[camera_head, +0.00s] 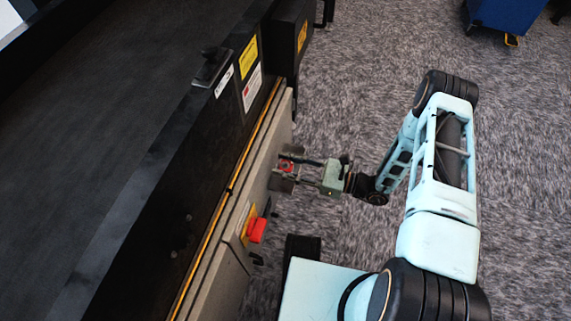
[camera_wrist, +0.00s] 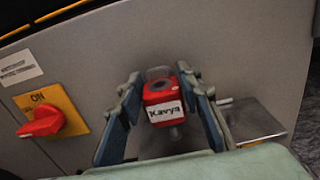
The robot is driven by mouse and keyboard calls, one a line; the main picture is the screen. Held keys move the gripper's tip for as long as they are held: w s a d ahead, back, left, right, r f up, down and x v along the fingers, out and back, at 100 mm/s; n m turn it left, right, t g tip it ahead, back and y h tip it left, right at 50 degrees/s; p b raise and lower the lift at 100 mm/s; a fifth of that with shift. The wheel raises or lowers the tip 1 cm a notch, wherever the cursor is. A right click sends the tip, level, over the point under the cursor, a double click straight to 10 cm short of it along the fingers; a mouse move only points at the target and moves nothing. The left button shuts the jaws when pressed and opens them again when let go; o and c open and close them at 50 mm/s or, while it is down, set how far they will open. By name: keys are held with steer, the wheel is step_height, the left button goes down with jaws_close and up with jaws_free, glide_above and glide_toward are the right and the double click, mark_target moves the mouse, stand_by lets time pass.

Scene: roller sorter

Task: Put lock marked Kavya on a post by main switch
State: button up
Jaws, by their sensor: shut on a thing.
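The red lock (camera_wrist: 162,92) carries a white label reading Kavya, and its grey shackle shows above the body. My gripper (camera_wrist: 165,98) is shut on it, one finger on each side, in front of the grey panel. In the head view my gripper (camera_head: 290,171) is close to the side of the machine, with a bit of the red lock (camera_head: 286,165) showing between its fingers. The main switch (camera_wrist: 42,122) is a red knob on a yellow plate marked ON, left of the lock; it also shows in the head view (camera_head: 258,230). I cannot tell whether the shackle touches any post.
Another pale peg (camera_wrist: 223,101) sticks out right of my gripper, by a metal plate (camera_wrist: 252,119). The long dark conveyor (camera_head: 130,130) fills the left of the head view. A blue bin (camera_head: 506,14) stands far right on open carpet.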

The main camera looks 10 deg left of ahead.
steer(key=shift+f, duration=0.35)
steer(key=shift+f, duration=1.1)
steer(key=shift+f, duration=0.35)
stand_by(0.5)
steer(key=o, duration=1.3)
steer(key=shift+d, duration=0.15)
steer(key=d, duration=0.8)
steer(key=s+d, duration=0.1)
steer(key=d, duration=0.2)
steer(key=shift+d, duration=0.4)
